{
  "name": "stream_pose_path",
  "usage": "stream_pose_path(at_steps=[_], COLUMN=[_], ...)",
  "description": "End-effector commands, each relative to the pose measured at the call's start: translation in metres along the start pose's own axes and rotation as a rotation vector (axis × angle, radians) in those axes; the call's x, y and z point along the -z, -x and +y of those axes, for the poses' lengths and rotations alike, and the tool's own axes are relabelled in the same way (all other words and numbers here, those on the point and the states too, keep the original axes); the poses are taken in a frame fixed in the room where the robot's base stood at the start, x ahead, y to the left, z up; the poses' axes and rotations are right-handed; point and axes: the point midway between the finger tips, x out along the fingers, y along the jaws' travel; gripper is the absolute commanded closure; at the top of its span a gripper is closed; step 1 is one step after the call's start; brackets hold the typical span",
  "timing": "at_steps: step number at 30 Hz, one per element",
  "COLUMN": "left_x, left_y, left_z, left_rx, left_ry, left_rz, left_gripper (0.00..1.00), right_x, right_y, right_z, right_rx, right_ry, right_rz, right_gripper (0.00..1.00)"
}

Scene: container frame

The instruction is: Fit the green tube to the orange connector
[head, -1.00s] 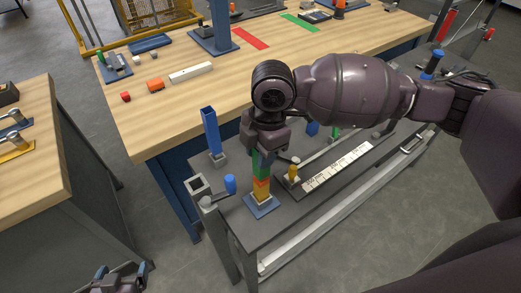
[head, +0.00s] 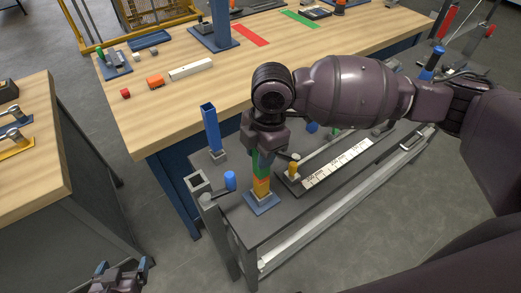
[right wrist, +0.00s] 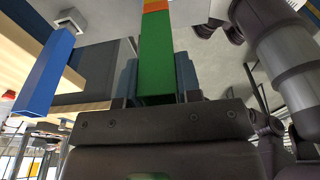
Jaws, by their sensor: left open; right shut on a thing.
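My right gripper (head: 265,148) is shut on the green tube (head: 260,166) and holds it upright, pointing down. The orange connector (head: 262,182) is directly below the tube, above a yellow piece (head: 261,190) on a blue base plate (head: 261,204). Green and orange appear to meet, but how far they overlap is hidden. In the right wrist view the green tube (right wrist: 157,55) runs up from between the fingers to an orange band (right wrist: 155,6) at the top edge. My left gripper (head: 122,274) is open and empty, low at the left.
A blue tube (head: 210,128) stands upright in a holder left of the right gripper. A grey post with a blue-knobbed lever (head: 230,182) is close by. A white ruler strip (head: 338,164) lies to the right on the dark bench. A wooden table (head: 200,95) is behind.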

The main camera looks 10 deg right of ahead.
Motion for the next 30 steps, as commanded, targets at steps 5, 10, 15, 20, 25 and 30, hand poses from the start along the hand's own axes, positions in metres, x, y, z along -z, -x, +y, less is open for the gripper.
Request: stream_pose_path(at_steps=[5,10,15,20,25,30], left_x=[0.0002,0.0,-0.0012,-0.0034,-0.005,-0.005], left_y=[-0.0003,-0.0002,0.0004,0.0017,0.0027,0.0026], left_z=[0.0001,0.0001,0.0,-0.0002,-0.0003,-0.0003], left_rx=[0.0,0.0,0.0,0.001,0.002,0.001], left_ry=[0.0,0.0,0.0,0.001,0.001,0.001], left_rz=[0.001,0.0,-0.002,-0.006,-0.01,-0.01], left_gripper=[0.09,0.09,0.09,0.09,0.09,0.09], right_x=[-0.0002,-0.0006,-0.0006,-0.0006,-0.0007,-0.0007], right_y=[-0.0023,-0.0044,-0.0044,-0.0043,-0.0043,-0.0042], right_z=[-0.0001,-0.0001,-0.0001,-0.0001,-0.0001,-0.0001], right_rx=[0.0,0.0,0.0,0.0,0.0,0.0], right_ry=[0.0,0.0,0.0,0.0,0.0,0.0], right_rz=[0.0,0.0,0.0,0.0,-0.001,-0.001], right_gripper=[0.92,0.92,0.45,0.38,0.25,0.09])
